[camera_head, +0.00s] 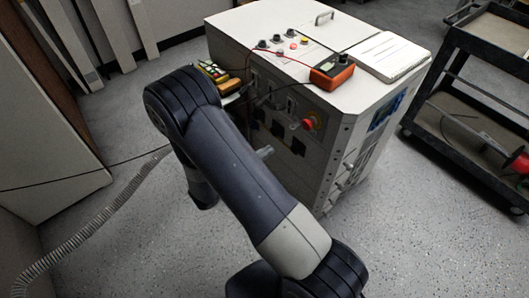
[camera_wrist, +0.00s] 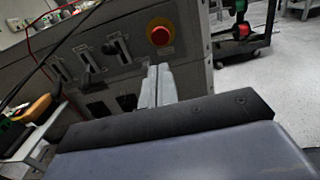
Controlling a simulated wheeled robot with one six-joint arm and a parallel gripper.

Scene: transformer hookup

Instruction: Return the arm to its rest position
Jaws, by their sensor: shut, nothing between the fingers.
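My gripper (camera_wrist: 158,72) shows in the wrist view as two pale fingers side by side, shut with nothing between them. It is in front of the grey control panel of the transformer cabinet (camera_wrist: 195,40), below and beside the red round button (camera_wrist: 160,36). I cannot tell how far it is from the panel. In the head view my dark arm stretches from the lower right to the upper left and hides part of the cabinet's (camera_head: 245,22) front. A small grey tip (camera_head: 264,152), likely the gripper, pokes out beside the arm.
An orange-black meter (camera_head: 332,72) and a white booklet (camera_head: 390,56) lie on the cabinet top. A yellow device (camera_head: 213,71) sits at its left side. A black cart (camera_head: 450,92) stands right. A grey hose (camera_head: 95,228) and a cable run left. Floor in front is clear.

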